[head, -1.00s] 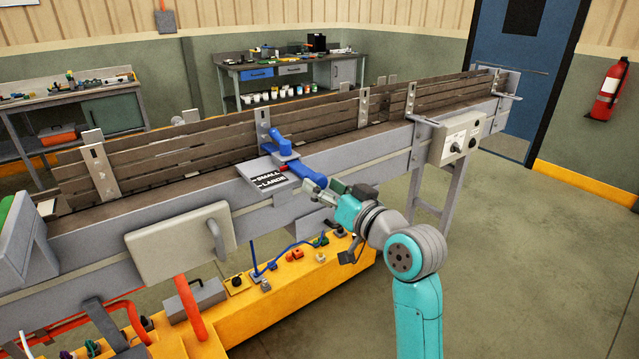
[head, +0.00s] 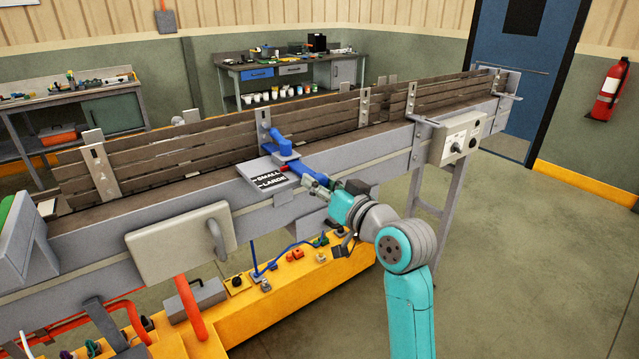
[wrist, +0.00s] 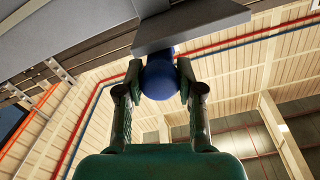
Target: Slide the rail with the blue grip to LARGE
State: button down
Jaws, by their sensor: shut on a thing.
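The blue grip (head: 304,166) is a bar sticking out from the near side of the conveyor, with a blue clamp (head: 279,142) behind it. The clamp sits at an upright bracket (head: 264,127) of the slatted rail (head: 195,148). A label plate (head: 268,178) reading SMALL and LARGE lies beside the grip, with a small red pointer (head: 284,168) near the SMALL line. My gripper (head: 314,182) is shut on the outer end of the grip. In the wrist view the round blue grip (wrist: 160,82) sits between both fingers. The grip's tip is partly hidden by my gripper in the head view.
A control box (head: 457,141) hangs on the conveyor side to the right, and a grey panel with a handle (head: 180,241) to the left. A yellow base (head: 290,275) with small parts lies below. Open floor (head: 530,250) is at the right.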

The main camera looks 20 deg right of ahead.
jog(key=v, duration=0.3)
jog(key=c, duration=0.7)
grip_release()
jog(key=v, duration=1.2)
